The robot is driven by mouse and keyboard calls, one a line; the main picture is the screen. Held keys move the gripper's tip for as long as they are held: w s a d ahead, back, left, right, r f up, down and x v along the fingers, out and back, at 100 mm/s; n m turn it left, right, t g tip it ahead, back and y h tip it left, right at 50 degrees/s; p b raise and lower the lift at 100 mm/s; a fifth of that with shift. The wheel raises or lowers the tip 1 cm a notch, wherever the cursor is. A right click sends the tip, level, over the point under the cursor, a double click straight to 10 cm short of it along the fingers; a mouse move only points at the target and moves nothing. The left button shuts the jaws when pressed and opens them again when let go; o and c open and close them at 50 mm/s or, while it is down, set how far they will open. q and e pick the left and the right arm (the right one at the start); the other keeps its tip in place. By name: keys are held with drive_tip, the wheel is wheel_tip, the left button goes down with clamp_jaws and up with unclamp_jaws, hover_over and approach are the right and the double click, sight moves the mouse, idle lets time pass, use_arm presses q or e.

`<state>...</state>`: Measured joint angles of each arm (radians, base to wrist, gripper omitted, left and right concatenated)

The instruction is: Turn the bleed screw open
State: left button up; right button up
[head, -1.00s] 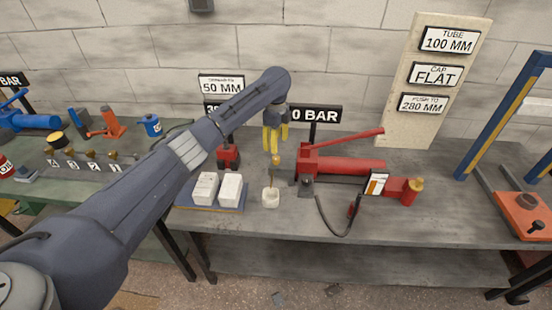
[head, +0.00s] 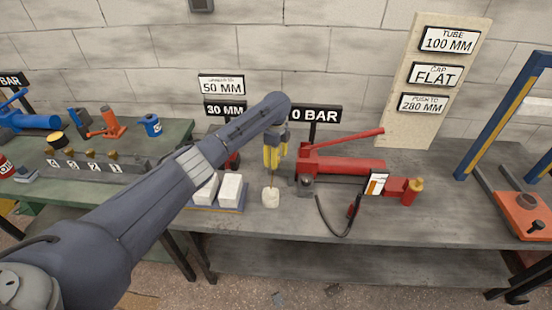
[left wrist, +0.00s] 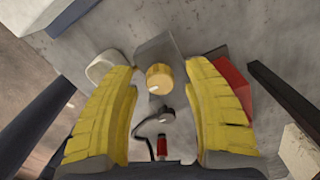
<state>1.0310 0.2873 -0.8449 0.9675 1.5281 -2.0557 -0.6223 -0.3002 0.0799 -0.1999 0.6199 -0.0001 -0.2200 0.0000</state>
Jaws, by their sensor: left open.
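A round brass knob, which I take as the bleed screw (left wrist: 159,77), shows in the left wrist view on a grey block, with a pale mark on its face. It lies between the two yellow fingers of my left gripper (head: 272,165), with a gap on either side. My left gripper is open and points down beside the left end of the red hand pump (head: 345,167). In the head view the gripper hides the knob. My right gripper is not in view.
A small white cup (head: 270,197) stands just in front of the gripper. White blocks (head: 229,190) lie on a blue tray to its left. A dark knob (left wrist: 166,116) is close by. A black hose (head: 330,224) loops over the bench's front. A "0 BAR" sign (head: 316,114) stands behind.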

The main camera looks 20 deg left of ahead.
use_arm(q)
drive_tip(key=shift+c, duration=0.3)
clamp_jaws()
drive_tip(key=shift+n, duration=0.3)
drive_tip(key=n, duration=0.7)
drive_tip(key=shift+n, duration=0.3)
drive_tip(key=n, duration=0.3)
drive_tip(key=shift+n, duration=2.2)
